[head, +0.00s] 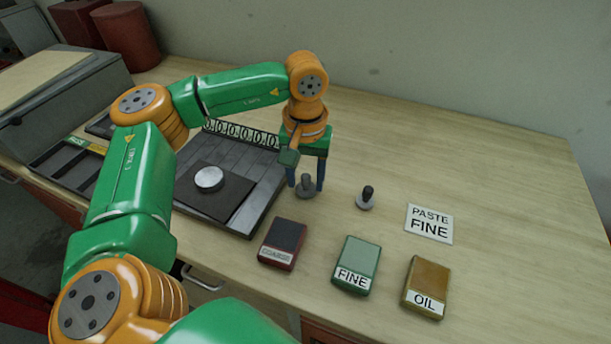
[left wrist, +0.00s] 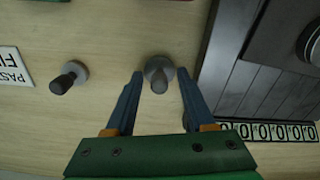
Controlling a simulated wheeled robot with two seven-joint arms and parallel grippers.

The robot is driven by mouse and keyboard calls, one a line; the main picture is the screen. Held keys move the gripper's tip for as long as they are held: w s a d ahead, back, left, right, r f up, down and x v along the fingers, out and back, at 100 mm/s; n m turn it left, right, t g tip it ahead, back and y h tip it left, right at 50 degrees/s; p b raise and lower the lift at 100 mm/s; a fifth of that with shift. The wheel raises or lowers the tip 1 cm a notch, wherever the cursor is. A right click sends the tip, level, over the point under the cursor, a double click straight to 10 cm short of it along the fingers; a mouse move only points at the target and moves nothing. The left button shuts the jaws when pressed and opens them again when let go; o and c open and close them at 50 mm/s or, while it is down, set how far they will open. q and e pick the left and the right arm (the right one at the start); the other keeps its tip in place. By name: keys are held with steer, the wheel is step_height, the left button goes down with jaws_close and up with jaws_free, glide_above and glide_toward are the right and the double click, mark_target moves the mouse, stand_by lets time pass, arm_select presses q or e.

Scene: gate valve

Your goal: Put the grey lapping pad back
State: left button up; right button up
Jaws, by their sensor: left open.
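The grey lapping pad (head: 306,190), a small disc with a grey knob, stands upright on the bench to the right of the dark tray. It also shows in the left wrist view (left wrist: 159,74). My left gripper (head: 306,184) points down over it, open, with its blue fingertips on either side of the knob. In the left wrist view both fingers (left wrist: 160,80) are spread, with gaps to the knob visible. A second pad with a dark knob (head: 366,198) stands on the bench to the right. My right gripper is not in view.
The dark tray (head: 240,215) holds a plate with a round silver disc (head: 209,178). A COARSE box (head: 284,240), a FINE box (head: 357,262), an OIL box (head: 428,285) and a PASTE FINE card (head: 429,223) lie in front and right. The bench's right back is clear.

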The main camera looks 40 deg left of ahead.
mark_target(305, 177)
arm_select(q)
step_height(305, 177, up, 12)
steer(key=shift+s, duration=0.1)
stand_by(0.5)
